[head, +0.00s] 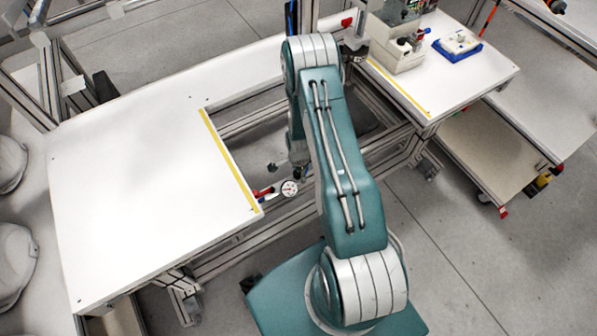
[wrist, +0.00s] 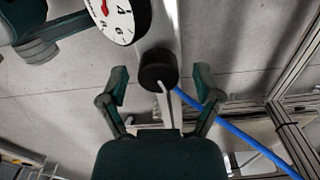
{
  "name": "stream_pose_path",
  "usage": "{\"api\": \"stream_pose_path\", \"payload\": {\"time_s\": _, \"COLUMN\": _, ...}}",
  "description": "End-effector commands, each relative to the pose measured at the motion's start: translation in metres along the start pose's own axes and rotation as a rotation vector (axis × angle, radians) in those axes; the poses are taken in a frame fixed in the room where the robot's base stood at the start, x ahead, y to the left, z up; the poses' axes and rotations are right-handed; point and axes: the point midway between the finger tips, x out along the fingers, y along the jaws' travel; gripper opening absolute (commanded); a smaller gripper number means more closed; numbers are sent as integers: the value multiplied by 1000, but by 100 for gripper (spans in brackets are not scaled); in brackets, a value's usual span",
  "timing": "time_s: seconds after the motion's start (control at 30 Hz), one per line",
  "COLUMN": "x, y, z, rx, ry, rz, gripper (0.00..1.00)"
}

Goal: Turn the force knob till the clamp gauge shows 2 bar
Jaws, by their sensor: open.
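The force knob (wrist: 154,68) is a round black knob with a pale pointer line, in the middle of the wrist view. My gripper (wrist: 160,80) is open, with one finger on each side of the knob and visible gaps between; I cannot tell its depth relative to the knob. The clamp gauge (wrist: 118,22) is a white dial with a red needle, cut off at the top of the wrist view, so its reading cannot be told. In the head view the gauge (head: 289,188) is a small white dial in the gap between the tables. The knob is not distinguishable there.
A red part (head: 263,192) sits just left of the gauge. The white table (head: 140,190) with a yellow edge strip lies left. Another table (head: 465,85) at the upper right bears a grey machine (head: 395,45) and a blue tray (head: 458,53). A blue hose (wrist: 240,137) runs right of my gripper.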

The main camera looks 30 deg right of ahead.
Motion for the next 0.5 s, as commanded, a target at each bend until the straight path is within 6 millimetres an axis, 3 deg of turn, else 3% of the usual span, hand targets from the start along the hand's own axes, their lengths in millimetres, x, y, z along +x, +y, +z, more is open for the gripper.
{"api": "stream_pose_path", "payload": {"time_s": 0.13, "x": 0, "y": 0, "z": 1, "rx": -2, "ry": 1, "rz": 0, "gripper": 82}}
{"api": "stream_pose_path", "payload": {"time_s": 0.17, "x": 0, "y": 0, "z": 1, "rx": -2, "ry": 1, "rz": 0, "gripper": 78}}
{"api": "stream_pose_path", "payload": {"time_s": 0.33, "x": 0, "y": 0, "z": 1, "rx": -2, "ry": 0, "rz": 0, "gripper": 2}}
{"api": "stream_pose_path", "payload": {"time_s": 0.5, "x": 0, "y": 0, "z": 1, "rx": -3, "ry": 0, "rz": 1, "gripper": 0}}
